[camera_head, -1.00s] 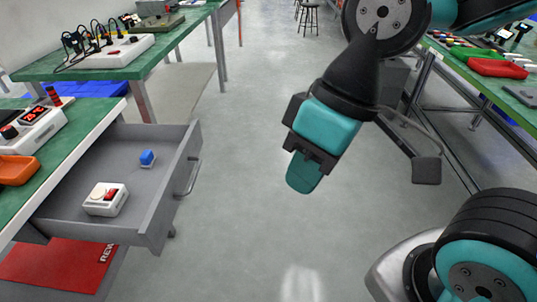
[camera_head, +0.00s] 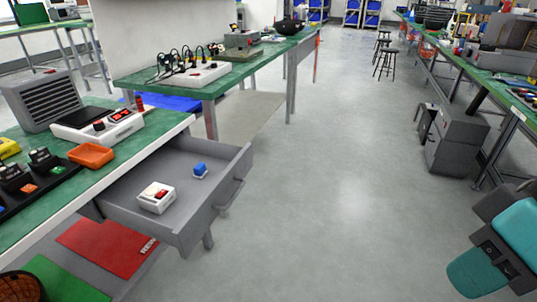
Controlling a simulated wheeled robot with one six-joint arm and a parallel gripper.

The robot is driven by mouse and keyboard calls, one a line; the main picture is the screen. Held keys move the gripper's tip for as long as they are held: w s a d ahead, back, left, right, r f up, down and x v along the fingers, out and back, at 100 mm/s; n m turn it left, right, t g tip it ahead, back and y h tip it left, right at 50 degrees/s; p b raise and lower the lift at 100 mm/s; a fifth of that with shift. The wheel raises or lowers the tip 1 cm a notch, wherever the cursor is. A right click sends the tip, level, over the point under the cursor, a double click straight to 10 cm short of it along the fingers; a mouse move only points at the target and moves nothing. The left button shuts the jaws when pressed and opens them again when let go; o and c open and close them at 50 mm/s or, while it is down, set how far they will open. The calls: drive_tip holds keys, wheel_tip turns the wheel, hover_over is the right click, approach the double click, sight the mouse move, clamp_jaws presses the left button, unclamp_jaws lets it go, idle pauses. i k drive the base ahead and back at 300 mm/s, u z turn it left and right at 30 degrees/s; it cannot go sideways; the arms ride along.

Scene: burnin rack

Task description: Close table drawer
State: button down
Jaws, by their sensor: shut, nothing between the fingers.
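The grey table drawer (camera_head: 215,221) stands pulled out from under the green-topped table (camera_head: 28,218) on the left. Its handle (camera_head: 231,194) is on the front panel, facing right. Part of my arm is cut off by the picture edge.
A second green table (camera_head: 225,78) with cabled devices stands behind the drawer. A grey cabinet (camera_head: 457,143) and a long bench line the right side. Stools (camera_head: 386,62) stand at the back. The middle floor (camera_head: 330,170) is clear.

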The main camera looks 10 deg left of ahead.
sight(198, 203)
drive_tip(key=u, duration=0.15)
drive_tip(key=i, duration=1.05)
drive_tip(key=u, duration=0.35)
